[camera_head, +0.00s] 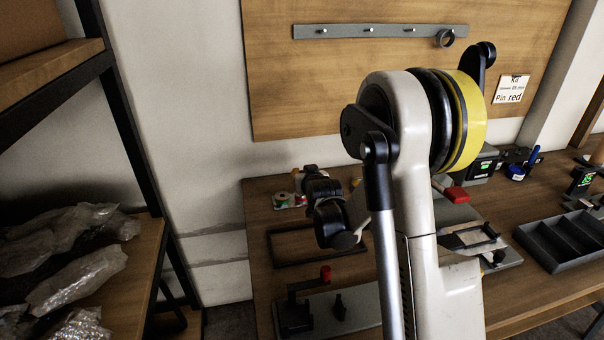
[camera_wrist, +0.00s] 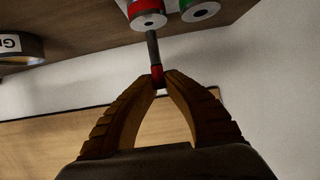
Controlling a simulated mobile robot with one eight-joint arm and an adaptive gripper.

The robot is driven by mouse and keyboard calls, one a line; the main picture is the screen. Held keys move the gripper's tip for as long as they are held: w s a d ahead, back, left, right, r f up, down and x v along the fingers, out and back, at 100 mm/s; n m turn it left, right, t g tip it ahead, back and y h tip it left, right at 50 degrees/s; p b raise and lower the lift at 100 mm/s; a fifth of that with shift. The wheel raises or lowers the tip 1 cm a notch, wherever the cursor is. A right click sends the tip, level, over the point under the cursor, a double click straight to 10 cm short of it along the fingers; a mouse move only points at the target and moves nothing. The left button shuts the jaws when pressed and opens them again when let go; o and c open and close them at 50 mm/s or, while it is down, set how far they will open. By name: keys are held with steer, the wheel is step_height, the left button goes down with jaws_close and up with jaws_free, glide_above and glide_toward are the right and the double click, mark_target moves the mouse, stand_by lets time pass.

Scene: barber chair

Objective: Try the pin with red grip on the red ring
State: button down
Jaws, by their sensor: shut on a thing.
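My gripper (camera_wrist: 160,82) is shut on the red grip of the pin (camera_wrist: 157,76) in the wrist view. The pin's dark grey shank points away from the fingers toward the red ring (camera_wrist: 134,9), which has a pale face with a dark hole. The shank's far end appears just at the edge of that face; I cannot tell whether they touch. A green ring (camera_wrist: 187,4) stands beside the red one. In the head view, my gripper (camera_head: 299,174) is partly hidden near the small red, green and white pieces on the bench; the pin cannot be made out there.
A dark ring with a white label (camera_wrist: 22,48) lies near the rings. A bench (camera_head: 262,222) carries a dark rectangular frame (camera_head: 290,262), a red-handled clamp (camera_head: 326,273) and a black divided tray (camera_head: 570,238). A card reading "Pin red" (camera_head: 511,89) hangs on the board. Shelving (camera_head: 140,285) stands left.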

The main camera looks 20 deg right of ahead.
steer(key=shift+f, duration=0.5)
stand_by(0.6)
steer(key=shift+r, duration=0.15)
stand_by(0.8)
steer(key=shift+r+p, duration=2.05)
steer(key=shift+r, duration=0.9)
steer(key=shift+f, duration=0.1)
steer(key=shift+a, duration=0.1)
